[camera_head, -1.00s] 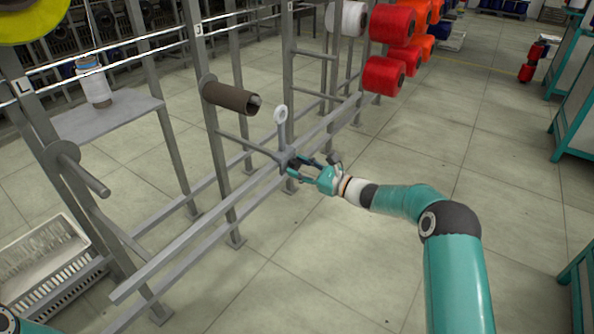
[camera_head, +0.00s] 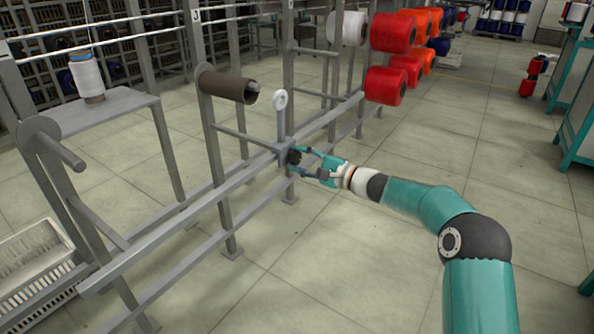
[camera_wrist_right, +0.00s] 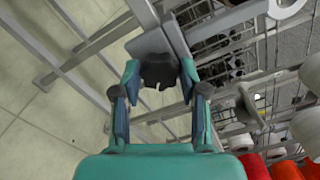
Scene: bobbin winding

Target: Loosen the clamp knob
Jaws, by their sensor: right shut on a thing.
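The clamp knob (camera_wrist_right: 159,70) is dark and lobed, and sits on a grey clamp block (camera_head: 284,151) on the rack's rail. In the wrist view my right gripper (camera_wrist_right: 160,78) has its two fingers on either side of the knob, closed on it. In the head view the right gripper (camera_head: 300,162) reaches the clamp from the right, and its fingers mostly hide the knob. A post with a white ring (camera_head: 280,101) rises from the clamp. My left gripper is not in view.
The rack's long rail (camera_head: 190,223) runs beside the clamp. A brown tube (camera_head: 226,86) sits on a peg to its upper left. Red spools (camera_head: 386,84) hang at the back right. A white crate (camera_head: 32,258) stands at lower left. The floor right of the rack is open.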

